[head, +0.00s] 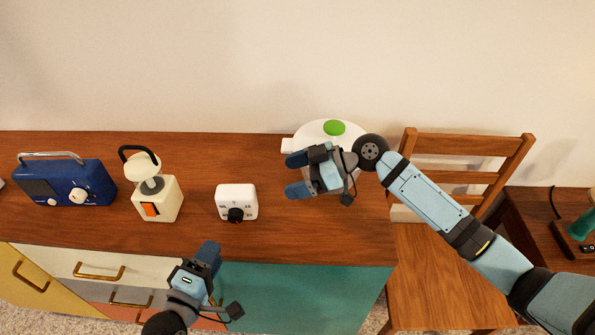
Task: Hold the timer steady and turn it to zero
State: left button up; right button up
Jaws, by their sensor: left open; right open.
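The timer is a small white box (236,195) with a black knob (236,215) low on its front face. It stands upright on the wooden hutch top (205,238). My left gripper (210,252) is in front of the hutch's front edge, below and slightly left of the timer, apart from it. My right gripper (291,175) is open and empty, to the right of the timer with its blue fingers pointing left toward it. Neither gripper touches the timer. The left gripper's fingers overlap in this view.
A cream grinder-like appliance (160,205) and a blue radio (68,183) stand left of the timer. A wooden chair (440,265) is at the right. The top around the timer is clear.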

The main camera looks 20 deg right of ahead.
aim_at(240, 189)
jog(key=x, duration=1.3)
jog(key=shift+w+f, duration=0.1)
jog(key=shift+w, duration=0.35)
jog(key=c, duration=1.1)
